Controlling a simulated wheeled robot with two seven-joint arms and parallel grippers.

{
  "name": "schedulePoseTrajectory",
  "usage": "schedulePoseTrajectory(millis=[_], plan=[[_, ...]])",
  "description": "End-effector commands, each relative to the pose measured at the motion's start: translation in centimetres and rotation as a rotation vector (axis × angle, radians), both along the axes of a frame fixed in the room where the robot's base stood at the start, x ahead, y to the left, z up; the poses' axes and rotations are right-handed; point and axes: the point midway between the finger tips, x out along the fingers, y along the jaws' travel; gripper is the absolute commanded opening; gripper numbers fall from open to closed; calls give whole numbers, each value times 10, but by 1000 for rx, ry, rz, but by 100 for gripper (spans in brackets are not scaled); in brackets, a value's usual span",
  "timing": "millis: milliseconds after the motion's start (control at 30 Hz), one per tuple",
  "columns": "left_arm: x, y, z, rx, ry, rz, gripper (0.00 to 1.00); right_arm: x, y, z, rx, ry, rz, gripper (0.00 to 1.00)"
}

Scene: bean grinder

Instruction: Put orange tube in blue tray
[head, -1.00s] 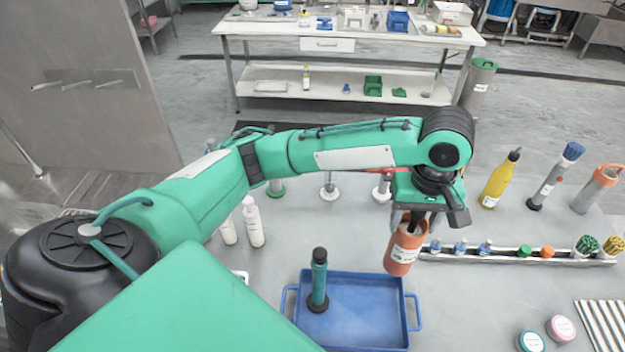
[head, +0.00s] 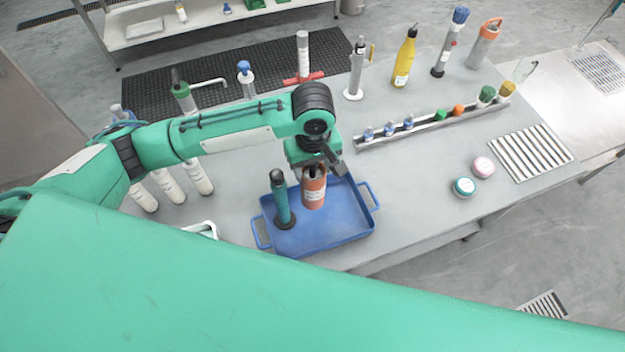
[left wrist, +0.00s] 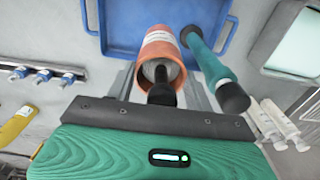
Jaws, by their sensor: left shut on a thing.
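The orange tube (head: 313,188) has a white label and stands upright over the blue tray (head: 345,229). My left gripper (head: 314,170) is shut on its top end from above. I cannot tell whether its base touches the tray floor. In the left wrist view the orange tube (left wrist: 160,50) lies between the fingers (left wrist: 160,82), with the blue tray (left wrist: 120,25) beyond it. A teal tube with a dark base (head: 281,200) stands in the tray, just left of the orange tube. My right gripper is not in view.
A rack (head: 430,128) of small coloured caps stands behind right. A yellow bottle (head: 404,60) and an orange-topped grey cylinder (head: 484,45) stand farther back. Two round jars (head: 464,187) and a striped mat (head: 531,153) lie right. White bottles (head: 198,178) stand left. The tray's right part is clear.

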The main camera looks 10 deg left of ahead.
Motion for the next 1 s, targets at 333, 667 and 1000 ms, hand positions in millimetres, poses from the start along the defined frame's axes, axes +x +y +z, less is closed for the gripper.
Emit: schedulePoseTrajectory(millis=[333,667,1000], plan=[[0,0,-39,0,0,0,13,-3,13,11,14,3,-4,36],[0,0,-73,-1,-3,-1,13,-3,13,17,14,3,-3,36],[0,0,-76,0,-1,0,60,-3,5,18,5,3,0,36]])
